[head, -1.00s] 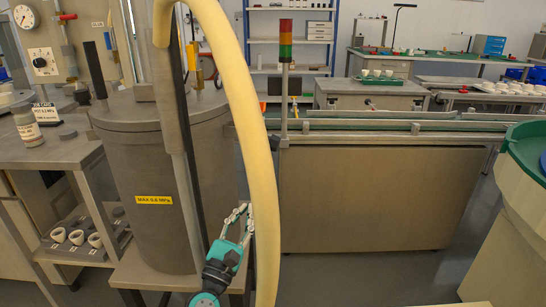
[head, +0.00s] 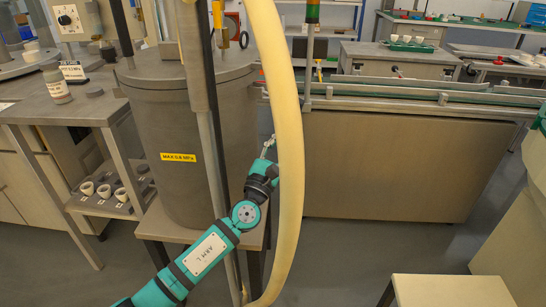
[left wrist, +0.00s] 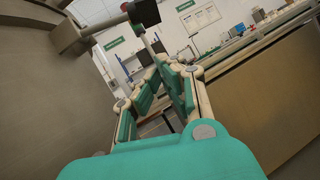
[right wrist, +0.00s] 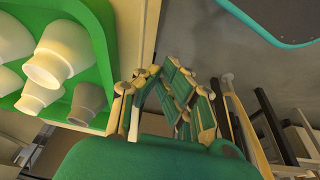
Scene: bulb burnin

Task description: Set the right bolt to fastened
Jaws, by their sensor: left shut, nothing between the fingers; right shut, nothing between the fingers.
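The grey pressure vessel (head: 185,130) with a yellow MAX 0.6 MPa label stands on a low stand in the head view. I cannot make out the right bolt with certainty. A grey lug-like part (left wrist: 82,32) projects from the vessel's side in the left wrist view, beyond and left of the fingers. My left gripper (head: 271,143) is beside the vessel's right side, partly behind the pale hose; its shut, empty fingers also show in the left wrist view (left wrist: 168,66). My right gripper (right wrist: 172,76) is shut and empty, outside the head view.
The thick pale hose (head: 288,150) hangs in front of my left forearm. The conveyor (head: 400,160) stands to the right, with open floor before it. A bench with small cups (head: 104,190) on its lower shelf is at left. White cups sit on a green tray (right wrist: 105,20) beside my right gripper.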

